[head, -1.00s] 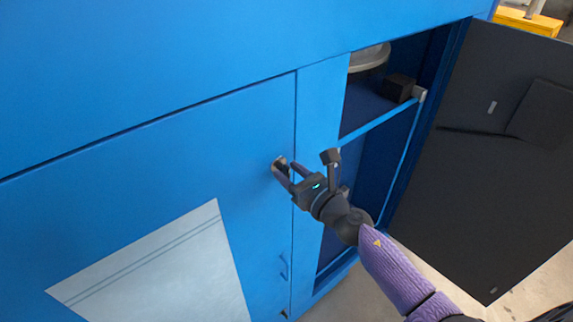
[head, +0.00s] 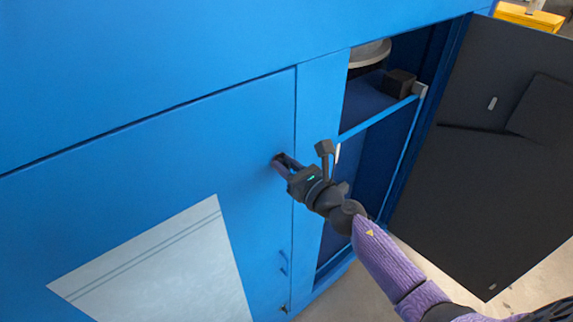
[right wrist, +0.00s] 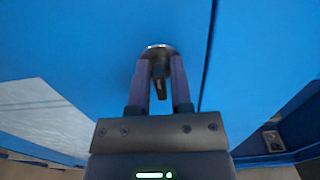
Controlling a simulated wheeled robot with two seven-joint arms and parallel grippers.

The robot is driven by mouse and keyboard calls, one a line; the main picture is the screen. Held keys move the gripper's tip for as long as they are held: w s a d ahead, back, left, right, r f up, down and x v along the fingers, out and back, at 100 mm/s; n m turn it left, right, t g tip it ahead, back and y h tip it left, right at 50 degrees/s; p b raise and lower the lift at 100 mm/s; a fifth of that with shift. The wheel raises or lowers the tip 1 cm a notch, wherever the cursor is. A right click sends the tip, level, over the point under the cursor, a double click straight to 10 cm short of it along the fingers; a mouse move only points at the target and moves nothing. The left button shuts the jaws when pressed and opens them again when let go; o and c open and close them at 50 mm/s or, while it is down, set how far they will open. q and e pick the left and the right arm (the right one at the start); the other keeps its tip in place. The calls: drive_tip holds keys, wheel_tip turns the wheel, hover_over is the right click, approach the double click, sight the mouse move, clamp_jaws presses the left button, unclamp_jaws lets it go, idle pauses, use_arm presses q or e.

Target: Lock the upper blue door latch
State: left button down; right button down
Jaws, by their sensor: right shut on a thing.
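The upper latch (right wrist: 160,60) is a small dark piece on a round base on the blue door. In the right wrist view it sits between the two fingers of my right gripper (right wrist: 160,85). In the head view my right gripper (head: 282,163) is at the door's right edge, shut on the latch and hiding most of it. The blue door (head: 150,160) lies closed, with a thin seam along its right side. My left gripper does not show.
A lower latch (head: 284,311) is near the door's bottom right. To the right is an open compartment (head: 375,110) with a dark door (head: 500,150) swung wide. A pale panel (head: 150,270) is on the blue door. Floor shows at bottom right.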

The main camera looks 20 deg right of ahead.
drive_tip(key=m, duration=0.4)
drive_tip(key=shift+d+m+p, duration=0.1)
drive_tip(key=shift+m+p, duration=0.2)
drive_tip(key=shift+m, duration=0.1)
drive_tip(key=m, duration=0.4)
drive_tip(key=shift+m+p, duration=0.3)
drive_tip(key=m, duration=0.4)
drive_tip(key=shift+p, duration=0.35)
drive_tip(key=shift+f+m+p, duration=0.15)
drive_tip(key=shift+m+p, duration=0.2)
drive_tip(key=shift+m, duration=1.75)
drive_tip(key=c, duration=0.7)
unclamp_jaws()
drive_tip(key=shift+d, duration=0.1)
